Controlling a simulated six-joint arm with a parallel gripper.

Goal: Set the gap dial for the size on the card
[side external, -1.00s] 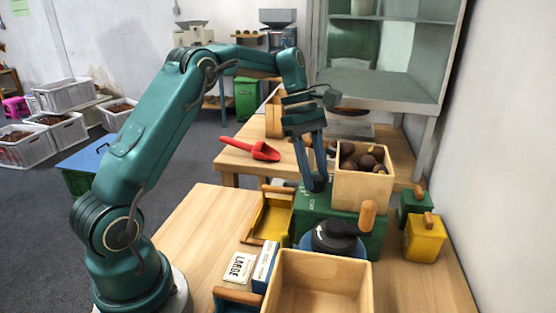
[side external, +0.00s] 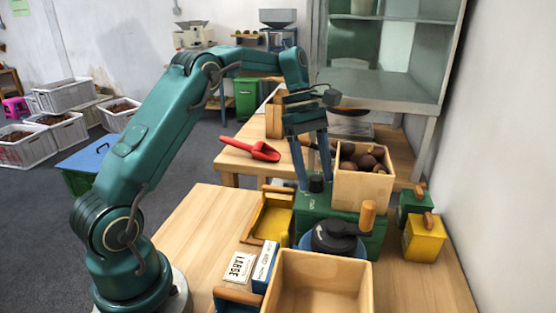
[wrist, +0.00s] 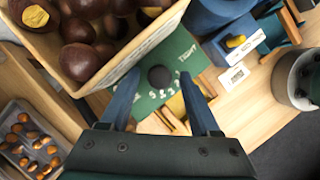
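The gap dial is a round black knob (side external: 316,184) on top of the green machine housing (side external: 312,203). In the wrist view the knob (wrist: 160,77) sits on the green top, with the word TIGHT printed near one corner. My gripper (side external: 314,180) points down at the knob, and its two blue fingers are spread on either side with gaps between them and the knob. It is open and empty (wrist: 161,80). The white card (side external: 239,267) reading LARGE lies flat on the table, left of the machine. The knob's pointer direction cannot be made out.
A wooden hopper (side external: 362,201) of chestnuts stands close beside my fingers. A black crank (side external: 335,236) with a wooden handle and an open wooden box (side external: 320,257) are in front. A yellow tray (side external: 262,220) is at left. Bare table lies left of the card.

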